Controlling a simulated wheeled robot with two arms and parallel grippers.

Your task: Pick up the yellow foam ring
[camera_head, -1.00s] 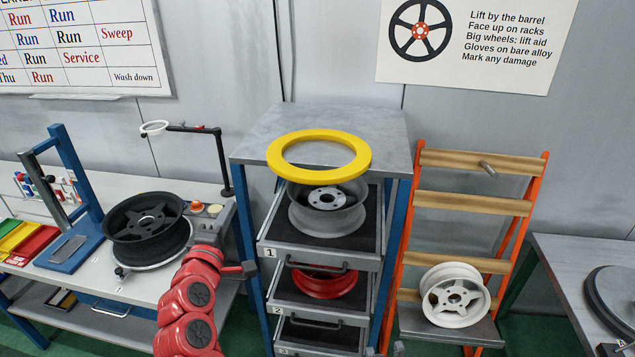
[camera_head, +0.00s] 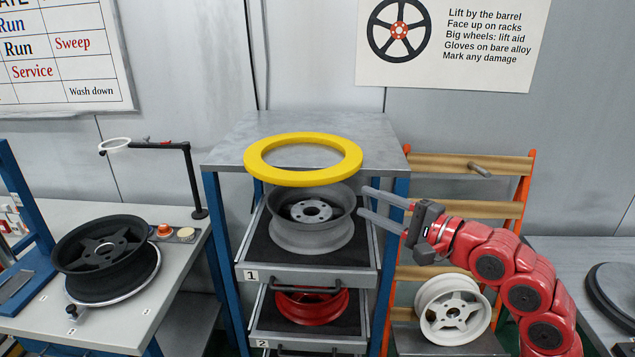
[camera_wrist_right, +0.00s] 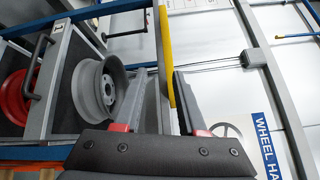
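The yellow foam ring (camera_head: 259,173) lies flat on the grey top of the drawer cabinet (camera_head: 385,130), with its front part sticking out past the front edge. My right gripper (camera_head: 363,201) is open and empty, to the right of the ring and a little lower in the head view. Its two fingers point left toward the cabinet. In the right wrist view the ring (camera_wrist_right: 165,40) shows edge-on, in line with the gap between the open fingers (camera_wrist_right: 165,80). I cannot tell whether any finger touches it. My left gripper is out of view.
Open drawer 1 holds a grey wheel (camera_head: 312,236) below the ring; drawer 2 holds a red wheel (camera_head: 310,308). A white wheel (camera_head: 452,308) stands on the orange rack at right. A lamp arm (camera_head: 190,175) rises from the left bench.

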